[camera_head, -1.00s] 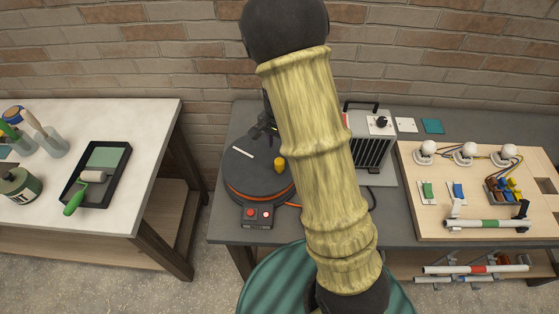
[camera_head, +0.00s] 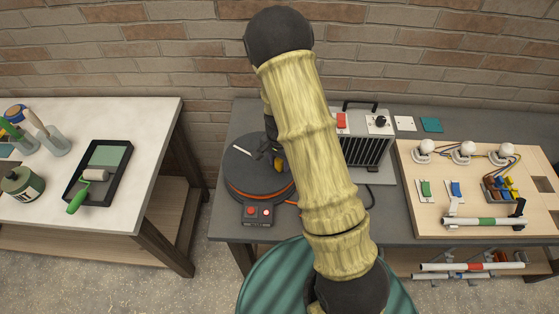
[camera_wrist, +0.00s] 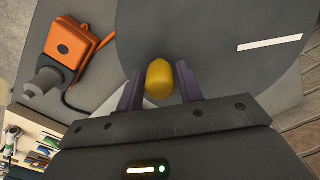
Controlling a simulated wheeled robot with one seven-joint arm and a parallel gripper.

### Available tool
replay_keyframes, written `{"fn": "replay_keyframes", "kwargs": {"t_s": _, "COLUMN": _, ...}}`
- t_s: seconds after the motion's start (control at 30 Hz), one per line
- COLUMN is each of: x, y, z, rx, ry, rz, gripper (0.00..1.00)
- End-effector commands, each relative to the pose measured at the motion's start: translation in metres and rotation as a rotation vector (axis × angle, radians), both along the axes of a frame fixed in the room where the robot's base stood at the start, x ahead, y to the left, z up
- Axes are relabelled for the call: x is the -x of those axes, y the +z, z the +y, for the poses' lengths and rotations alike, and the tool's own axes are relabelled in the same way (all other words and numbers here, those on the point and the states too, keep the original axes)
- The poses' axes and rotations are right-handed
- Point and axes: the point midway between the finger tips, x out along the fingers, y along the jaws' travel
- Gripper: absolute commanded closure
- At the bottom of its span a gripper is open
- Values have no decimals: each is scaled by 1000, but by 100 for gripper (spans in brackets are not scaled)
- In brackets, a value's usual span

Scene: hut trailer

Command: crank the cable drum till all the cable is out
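The cable drum (camera_head: 250,182) is a dark round disc with an orange band of cable around its side, on the grey bench. A white stripe (camera_head: 242,151) marks its top; it also shows in the wrist view (camera_wrist: 270,42). A yellow crank knob (camera_head: 279,164) stands on the drum top near its right edge. My gripper (camera_head: 273,153) is down at the knob, partly hidden behind my arm. In the wrist view my open gripper's fingers (camera_wrist: 160,82) stand on either side of the yellow knob (camera_wrist: 159,78), with narrow gaps.
A grey heater-like unit (camera_head: 368,150) and a wooden wiring board (camera_head: 430,222) stand to the right. A white table (camera_head: 130,205) with a paint tray is left. An orange box (camera_wrist: 75,45) shows in the wrist view.

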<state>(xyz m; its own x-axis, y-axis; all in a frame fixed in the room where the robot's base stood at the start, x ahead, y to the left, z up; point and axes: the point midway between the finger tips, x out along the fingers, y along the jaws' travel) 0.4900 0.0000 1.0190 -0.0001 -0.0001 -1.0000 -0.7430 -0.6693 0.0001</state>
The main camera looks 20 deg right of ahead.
Motion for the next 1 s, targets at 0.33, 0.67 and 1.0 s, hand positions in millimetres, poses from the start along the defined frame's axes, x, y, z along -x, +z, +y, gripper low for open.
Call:
{"fn": "replay_keyframes", "kwargs": {"t_s": 0.33, "x": 0, "y": 0, "z": 0, "rx": 0, "ry": 1, "rz": 0, "gripper": 100}}
{"fn": "replay_keyframes", "kwargs": {"t_s": 0.67, "x": -4, "y": 0, "z": -4, "rx": 0, "ry": 65, "rz": -1, "gripper": 100}}
{"fn": "replay_keyframes", "kwargs": {"t_s": 1.0, "x": -17, "y": -2, "z": -13, "rx": -1, "ry": 287, "rz": -2, "gripper": 100}}
